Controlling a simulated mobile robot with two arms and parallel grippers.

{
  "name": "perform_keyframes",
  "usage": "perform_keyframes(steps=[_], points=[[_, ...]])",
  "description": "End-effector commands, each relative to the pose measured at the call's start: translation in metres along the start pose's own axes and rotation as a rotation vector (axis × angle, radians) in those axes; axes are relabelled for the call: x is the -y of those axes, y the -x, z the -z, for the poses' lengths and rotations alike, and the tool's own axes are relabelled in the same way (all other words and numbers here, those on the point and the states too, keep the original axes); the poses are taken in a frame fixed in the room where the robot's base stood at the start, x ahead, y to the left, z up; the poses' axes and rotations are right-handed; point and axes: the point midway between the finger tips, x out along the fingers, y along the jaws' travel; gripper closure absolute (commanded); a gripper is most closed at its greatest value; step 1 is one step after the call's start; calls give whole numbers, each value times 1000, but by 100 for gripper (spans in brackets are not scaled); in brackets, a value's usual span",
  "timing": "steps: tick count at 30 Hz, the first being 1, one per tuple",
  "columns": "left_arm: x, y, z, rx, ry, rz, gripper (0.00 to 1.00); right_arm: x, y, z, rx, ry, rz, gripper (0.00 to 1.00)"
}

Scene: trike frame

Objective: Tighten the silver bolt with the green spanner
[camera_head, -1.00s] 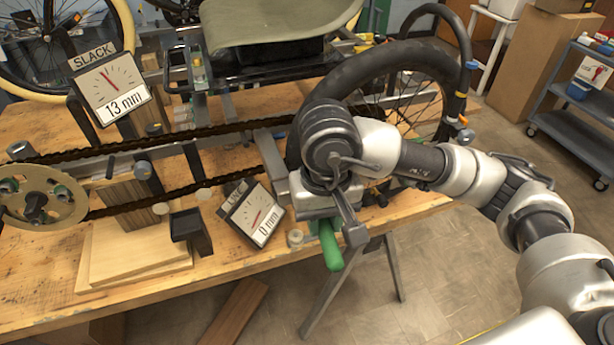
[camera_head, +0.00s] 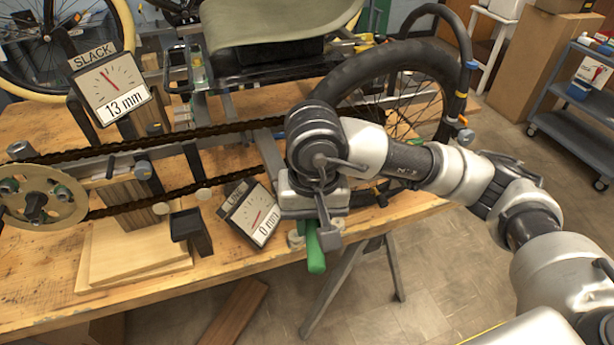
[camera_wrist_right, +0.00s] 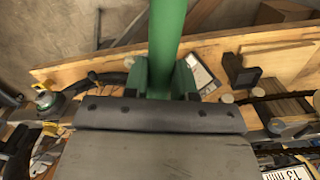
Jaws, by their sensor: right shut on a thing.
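My right gripper (camera_head: 322,222) is shut on the green spanner (camera_head: 315,254) at the table's front edge, beside the wheel end of the frame. The spanner's green handle sticks out below the gripper, past the edge. In the right wrist view the green handle (camera_wrist_right: 167,40) runs up from between the fingers (camera_wrist_right: 160,82). The spanner's head and the silver bolt are hidden by my gripper and wrist, so I cannot tell whether they touch. The slack dial (camera_head: 112,88) reads 13 mm. A second, tilted dial (camera_head: 252,215) reads 0 mm. My left gripper is not in view.
The black chain (camera_head: 150,152) runs left to a chainring (camera_head: 38,200). The large tyre (camera_head: 400,62) stands just behind my right wrist. A dark bracket (camera_head: 190,232) and wooden boards (camera_head: 135,255) are on the workbench (camera_head: 60,300).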

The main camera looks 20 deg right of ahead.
Motion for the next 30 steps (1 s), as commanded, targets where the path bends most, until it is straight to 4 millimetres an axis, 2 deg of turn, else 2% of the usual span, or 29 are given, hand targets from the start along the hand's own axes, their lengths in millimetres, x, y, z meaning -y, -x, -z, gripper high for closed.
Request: perform_keyframes(steps=[27, 28, 30], points=[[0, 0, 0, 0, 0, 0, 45, -28, 1, 3, -2, 218, -4, 100], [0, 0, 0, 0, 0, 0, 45, -27, 1, 3, -2, 217, -4, 79], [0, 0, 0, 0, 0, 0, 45, -27, 1, 3, -2, 216, -4, 90]])
